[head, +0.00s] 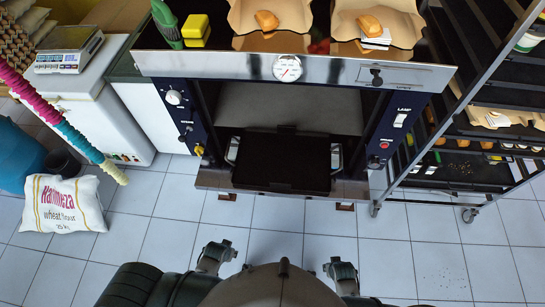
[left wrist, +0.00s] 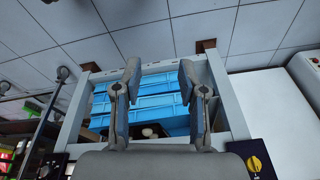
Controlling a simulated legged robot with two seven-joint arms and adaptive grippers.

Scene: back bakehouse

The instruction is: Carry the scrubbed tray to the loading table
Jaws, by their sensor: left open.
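My left gripper (head: 215,255) is at the bottom of the head view, in front of the oven and apart from the tray. In the left wrist view its fingers (left wrist: 157,80) are spread, with nothing between them. My right gripper (head: 341,268) is also low in the head view, clear of the tray; its jaws are too small to judge. I cannot make out which surface is the loading table.
Blue crates (left wrist: 150,85) sit inside the oven's pale stand in the left wrist view. A wheeled rack (head: 460,172) stands at right. A white cabinet with a scale (head: 68,49) and a flour sack (head: 62,203) are at left. Tiled floor before the oven is clear.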

